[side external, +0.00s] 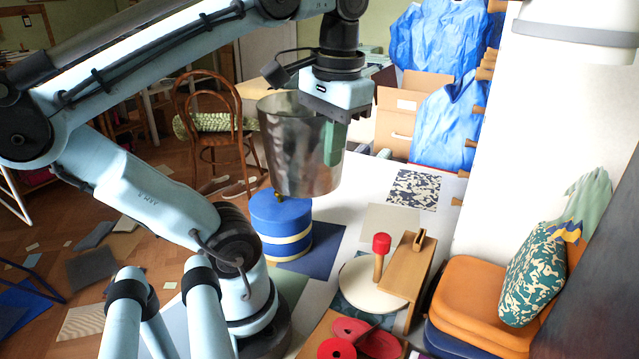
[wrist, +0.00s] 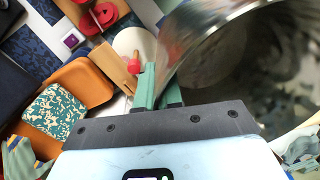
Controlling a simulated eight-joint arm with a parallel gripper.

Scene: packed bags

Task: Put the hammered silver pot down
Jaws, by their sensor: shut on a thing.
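The hammered silver pot (side external: 292,152) is a shiny, dented metal vessel, wider at the top. It hangs upright from my gripper (side external: 335,135), which is shut on its right wall near the rim. In the side view the pot appears above and in front of a blue round box, with its base close to the box's top; whether they touch is unclear. In the wrist view the pot (wrist: 225,70) fills the upper right, and my gripper's green fingers (wrist: 160,88) pinch its wall. The pot's far side and underside are hidden.
The white table (side external: 345,200) holds a blue round box (side external: 281,228) with a cream band, a round board with a red-topped peg (side external: 381,255), a wooden stand (side external: 410,268) and red discs (side external: 350,338). Orange cushions (side external: 480,300) lie at right. A patterned tile (side external: 414,188) lies flat behind.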

